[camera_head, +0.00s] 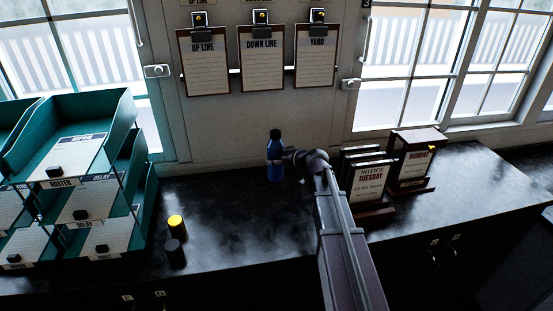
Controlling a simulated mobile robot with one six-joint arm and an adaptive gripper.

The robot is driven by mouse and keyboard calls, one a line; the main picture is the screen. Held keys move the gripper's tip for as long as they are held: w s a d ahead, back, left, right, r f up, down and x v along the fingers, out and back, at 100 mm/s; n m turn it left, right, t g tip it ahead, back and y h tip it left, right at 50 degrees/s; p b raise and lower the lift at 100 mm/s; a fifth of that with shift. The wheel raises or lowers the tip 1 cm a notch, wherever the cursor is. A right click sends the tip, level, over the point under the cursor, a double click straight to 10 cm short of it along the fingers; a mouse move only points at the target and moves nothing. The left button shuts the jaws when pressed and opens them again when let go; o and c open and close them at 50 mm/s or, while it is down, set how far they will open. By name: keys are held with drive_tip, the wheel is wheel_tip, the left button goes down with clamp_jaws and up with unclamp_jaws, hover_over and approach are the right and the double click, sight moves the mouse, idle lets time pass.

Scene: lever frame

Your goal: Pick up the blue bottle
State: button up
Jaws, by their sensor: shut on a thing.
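The blue bottle (274,171) is upright near the back of the dark counter, below the clipboards on the wall. It has a dark cap. My gripper (281,158) reaches it from the right and is shut on the upper part of its body. My arm comes up from the lower right of the picture. The gripper's fingers are small and dark here, and part of the bottle's right side is hidden by them. I cannot tell whether the bottle's base touches the counter.
Teal paper trays (137,189) stand at the left. A yellow-topped cylinder (175,226) and a dark cylinder (175,254) stand beside them. A Tuesday notice stand (368,184) and a Monday stand (413,162) are right of my arm. The counter (232,225) is clear in front of the bottle.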

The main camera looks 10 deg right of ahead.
sight(276, 151)
drive_tip(key=shift+r+p, duration=1.2)
drive_tip(key=shift+r, duration=0.4)
